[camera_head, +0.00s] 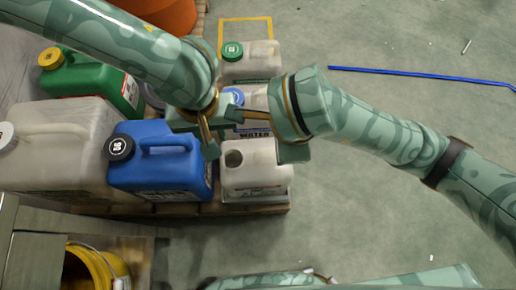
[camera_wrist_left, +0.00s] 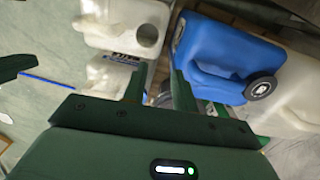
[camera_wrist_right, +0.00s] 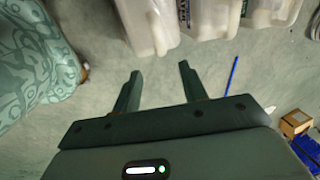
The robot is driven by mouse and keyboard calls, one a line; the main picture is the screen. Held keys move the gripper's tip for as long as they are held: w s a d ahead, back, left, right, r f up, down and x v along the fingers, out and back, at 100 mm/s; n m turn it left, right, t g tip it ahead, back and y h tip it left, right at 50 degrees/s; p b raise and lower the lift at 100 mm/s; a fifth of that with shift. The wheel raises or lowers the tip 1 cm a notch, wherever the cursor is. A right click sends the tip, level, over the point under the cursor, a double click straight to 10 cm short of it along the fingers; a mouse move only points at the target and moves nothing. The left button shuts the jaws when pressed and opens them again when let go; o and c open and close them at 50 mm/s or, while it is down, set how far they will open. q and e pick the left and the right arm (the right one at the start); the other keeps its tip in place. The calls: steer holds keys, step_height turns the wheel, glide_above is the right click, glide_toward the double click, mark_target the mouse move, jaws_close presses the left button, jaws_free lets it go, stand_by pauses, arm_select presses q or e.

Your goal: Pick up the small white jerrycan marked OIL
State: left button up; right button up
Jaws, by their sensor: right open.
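My left gripper (camera_wrist_left: 158,88) is open and empty above the gap between the nearest white jerrycan (camera_wrist_left: 125,22) and the blue jerrycan (camera_wrist_left: 222,50). My right gripper (camera_wrist_right: 160,72) is open and empty over the floor, with white jerrycans (camera_wrist_right: 148,25) beyond its fingertips. My arms partly hide the middle jerrycan.
A blue jerrycan (camera_head: 160,170), a large white one (camera_head: 65,135) and a green one (camera_head: 95,82) crowd the pallet (camera_head: 270,209) on the left. A yellow bucket (camera_head: 108,265) stands at the front. A blue rod (camera_head: 420,75) lies on the open floor at right.

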mark_target(256, 168)
arm_select(q)
step_height(256, 168, down, 16)
steer(key=shift+f, duration=0.1)
arm_select(e)
steer(key=w+f, duration=0.1)
steer(key=f, duration=0.4)
steer(key=w+f, duration=0.1)
steer(key=f, duration=0.4)
steer(key=w+f, duration=0.1)
steer(key=f, duration=0.5)
arm_select(q)
steer(key=shift+c, duration=0.3)
arm_select(e)
steer(key=shift+c, duration=0.3)
arm_select(q)
jaws_close()
arm_select(e)
steer(key=c, duration=0.6)
jaws_close()
steer(key=shift+r, duration=0.1)
